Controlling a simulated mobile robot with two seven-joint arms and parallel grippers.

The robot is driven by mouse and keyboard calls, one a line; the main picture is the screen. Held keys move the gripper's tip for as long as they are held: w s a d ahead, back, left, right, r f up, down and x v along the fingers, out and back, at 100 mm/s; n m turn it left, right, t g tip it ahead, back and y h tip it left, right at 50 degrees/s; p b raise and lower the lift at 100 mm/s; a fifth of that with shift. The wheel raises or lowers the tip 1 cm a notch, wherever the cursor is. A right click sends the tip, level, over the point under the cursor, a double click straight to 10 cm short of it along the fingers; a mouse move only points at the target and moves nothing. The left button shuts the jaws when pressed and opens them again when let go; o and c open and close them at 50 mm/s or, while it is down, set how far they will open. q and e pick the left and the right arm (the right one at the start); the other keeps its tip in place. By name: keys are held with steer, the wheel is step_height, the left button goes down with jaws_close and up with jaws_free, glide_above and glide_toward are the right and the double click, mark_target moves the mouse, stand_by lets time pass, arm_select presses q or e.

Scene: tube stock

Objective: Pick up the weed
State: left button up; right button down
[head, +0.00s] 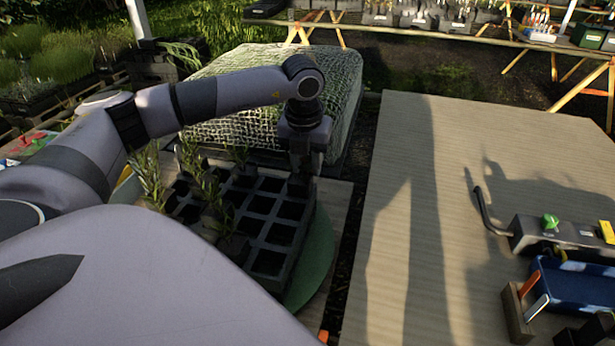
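A dark cell tray (262,228) stands at the centre left, with several leafy green plants (150,178) in its left part. Many cells on its right side look empty and dark. I cannot tell which plant is the weed. My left gripper (301,186) points down at the tray's far right corner, right of the plants. Its fingertips are dark against the tray, so I cannot see whether it is open or what is between the fingers. My arm and body hide part of the tray's left and near side. My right gripper is not in view.
A netted block (235,75) stands right behind the tray. A green round surface (315,265) shows beside the tray. A wide wooden table (400,230) lies right, mostly bare, with a grey device (555,232) and a blue bin (575,285) at its right.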

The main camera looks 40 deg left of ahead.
arm_select(q)
jaws_close()
steer(key=shift+r, duration=0.1)
stand_by(0.3)
